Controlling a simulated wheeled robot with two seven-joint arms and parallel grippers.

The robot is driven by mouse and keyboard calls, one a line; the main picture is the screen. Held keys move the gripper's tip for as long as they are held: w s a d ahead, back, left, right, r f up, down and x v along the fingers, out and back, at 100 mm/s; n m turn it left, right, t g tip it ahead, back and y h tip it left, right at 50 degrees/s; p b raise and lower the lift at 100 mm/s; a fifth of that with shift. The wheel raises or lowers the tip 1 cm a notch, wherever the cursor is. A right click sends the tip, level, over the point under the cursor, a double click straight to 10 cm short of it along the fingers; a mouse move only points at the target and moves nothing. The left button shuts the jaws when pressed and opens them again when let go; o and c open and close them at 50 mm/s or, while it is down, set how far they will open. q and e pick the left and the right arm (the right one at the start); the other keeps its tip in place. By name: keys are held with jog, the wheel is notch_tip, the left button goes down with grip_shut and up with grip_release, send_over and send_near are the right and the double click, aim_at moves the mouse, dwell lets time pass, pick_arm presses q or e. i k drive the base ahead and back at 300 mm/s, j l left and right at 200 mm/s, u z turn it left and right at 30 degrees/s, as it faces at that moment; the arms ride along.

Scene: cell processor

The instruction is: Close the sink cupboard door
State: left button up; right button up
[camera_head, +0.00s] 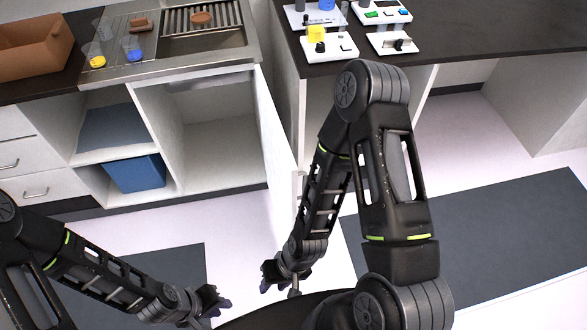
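The sink cupboard door (279,135) is a white panel standing open, swung out from the right side of the cupboard toward me. The open cupboard (215,150) under the sink (215,45) shows a bare white inside. My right gripper (277,283) is low in front of the cabinets, near the door's lower outer end; I cannot tell whether it touches the door. My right arm partly covers the area beside the door and its handle. My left gripper (213,300) is low at the bottom, left of the door and clear of it. Its fingers look spread and empty.
A blue bin (136,173) sits in the open shelf left of the cupboard. A dark counter (450,32) with white lab devices stands right of the sink. A brown box (33,45) is at the far left. Dark mats (480,235) lie on the pale floor.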

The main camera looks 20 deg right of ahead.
aim_at(281, 174)
jog(key=i+l+u, duration=0.1)
jog(key=l+u, duration=0.2)
jog(key=l, duration=0.85)
jog(key=l+u, duration=0.3)
jog(key=l, duration=0.9)
